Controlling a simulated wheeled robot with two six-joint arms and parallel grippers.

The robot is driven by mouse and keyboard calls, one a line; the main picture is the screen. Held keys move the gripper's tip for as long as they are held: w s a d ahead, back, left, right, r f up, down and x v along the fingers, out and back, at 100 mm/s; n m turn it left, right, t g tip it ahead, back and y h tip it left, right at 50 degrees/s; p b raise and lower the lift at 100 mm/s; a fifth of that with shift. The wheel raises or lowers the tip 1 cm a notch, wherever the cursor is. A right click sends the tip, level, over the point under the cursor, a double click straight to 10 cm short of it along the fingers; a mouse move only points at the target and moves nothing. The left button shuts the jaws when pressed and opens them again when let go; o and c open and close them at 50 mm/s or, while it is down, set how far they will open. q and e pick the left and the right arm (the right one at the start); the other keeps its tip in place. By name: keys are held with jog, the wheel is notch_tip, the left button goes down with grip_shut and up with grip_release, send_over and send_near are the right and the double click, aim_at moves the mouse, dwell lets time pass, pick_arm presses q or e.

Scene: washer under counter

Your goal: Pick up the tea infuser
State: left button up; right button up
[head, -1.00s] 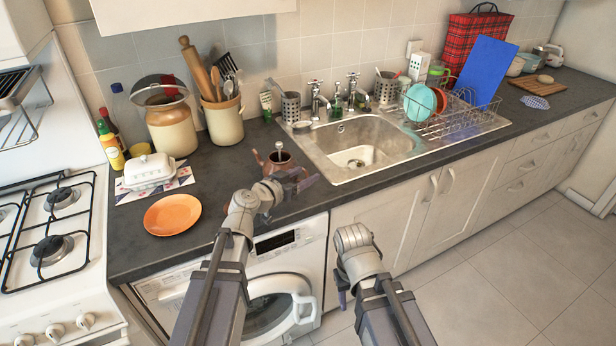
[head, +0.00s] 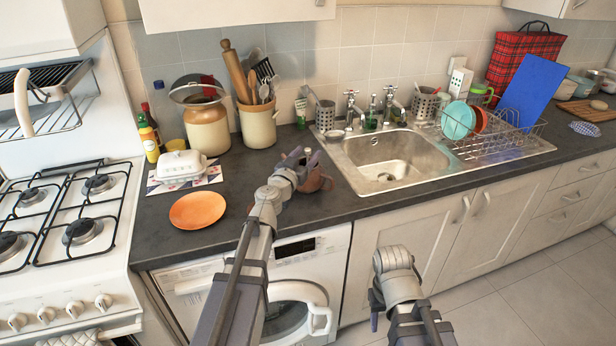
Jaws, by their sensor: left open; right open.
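A brown teapot (head: 318,182) stands on the dark counter, left of the sink. A small pale tip (head: 308,151), which looks like the top of the tea infuser, shows at the teapot's mouth among my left gripper's fingers. The rest of the infuser is hidden. My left gripper (head: 299,160) is open and in front of and over the teapot's top. I cannot tell whether it touches the infuser or pot. My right gripper (head: 375,308) is open and empty, low in front of the cabinet, away from the counter; its fingers are partly hidden by its wrist.
An orange plate (head: 198,210) and a white butter dish (head: 181,165) are left of the teapot. Two crocks, one holding utensils (head: 258,125), stand behind. The sink (head: 390,160) is close on the right. The washer (head: 290,300) is below the counter.

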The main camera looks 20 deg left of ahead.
pick_arm(q)
jog(key=w, duration=0.5)
jog(key=shift+w+d, duration=0.1)
jog(key=shift+d, duration=0.1)
jog(key=shift+c, duration=0.2)
grip_shut()
dwell(1.0)
